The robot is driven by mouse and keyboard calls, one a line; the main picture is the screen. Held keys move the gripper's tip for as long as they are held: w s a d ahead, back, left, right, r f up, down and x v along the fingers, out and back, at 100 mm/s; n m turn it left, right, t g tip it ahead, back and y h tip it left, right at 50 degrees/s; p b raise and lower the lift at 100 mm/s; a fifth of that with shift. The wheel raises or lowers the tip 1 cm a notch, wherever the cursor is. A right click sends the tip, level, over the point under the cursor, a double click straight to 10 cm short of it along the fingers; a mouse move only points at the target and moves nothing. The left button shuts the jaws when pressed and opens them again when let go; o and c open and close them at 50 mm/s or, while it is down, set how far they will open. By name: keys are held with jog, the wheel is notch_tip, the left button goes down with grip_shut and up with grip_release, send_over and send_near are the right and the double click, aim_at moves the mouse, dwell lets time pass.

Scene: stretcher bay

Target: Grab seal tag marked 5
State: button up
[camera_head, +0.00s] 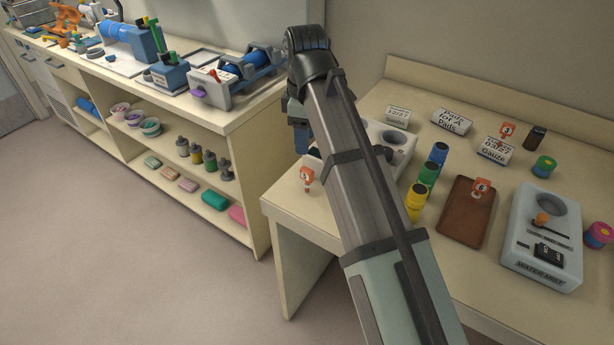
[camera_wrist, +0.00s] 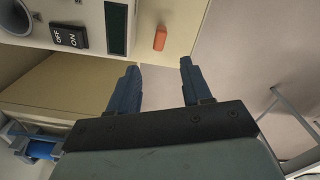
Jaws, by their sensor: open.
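A small orange seal tag (camera_head: 307,176) stands near the left front corner of the table; its number looks like 5 but is small. In the wrist view the orange tag (camera_wrist: 160,38) shows from above, ahead of the gap between the fingers. My gripper (camera_head: 300,138) is open and empty, fingers pointing down, above and behind the tag in the head view. In the wrist view my gripper (camera_wrist: 159,66) has its two blue fingers well apart, and the tag is not between them. Other orange tags, marked 6 (camera_head: 481,187) and 3 (camera_head: 507,131), are farther right.
A white device (camera_head: 397,140) with a switch (camera_wrist: 69,36) stands close beside the tag, partly behind my arm. Blue, green and yellow cylinders (camera_head: 416,203), a brown pad (camera_head: 467,212) and a grey-white unit (camera_head: 543,240) are to the right. A shelf unit (camera_head: 240,120) stands left across a gap.

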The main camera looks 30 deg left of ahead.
aim_at(307, 180)
jog(key=shift+s+d+f+m, duration=0.15)
jog(key=shift+s+d+m, duration=0.2)
jog(key=shift+m, duration=0.35)
jog(key=m, duration=0.3)
jog(key=shift+d, duration=0.1)
jog(key=shift+f+m, duration=0.25)
jog(key=shift+m, duration=0.05)
notch_tip(307, 180, down, 8)
jog(key=shift+w, duration=0.1)
jog(key=shift+w+a+f, duration=0.1)
jog(key=shift+w+f, duration=0.1)
jog(key=shift+f, duration=1.15)
jog(key=shift+w+a+f, duration=0.1)
jog(key=shift+w+f, duration=0.1)
jog(key=shift+f, duration=1.15)
grip_shut()
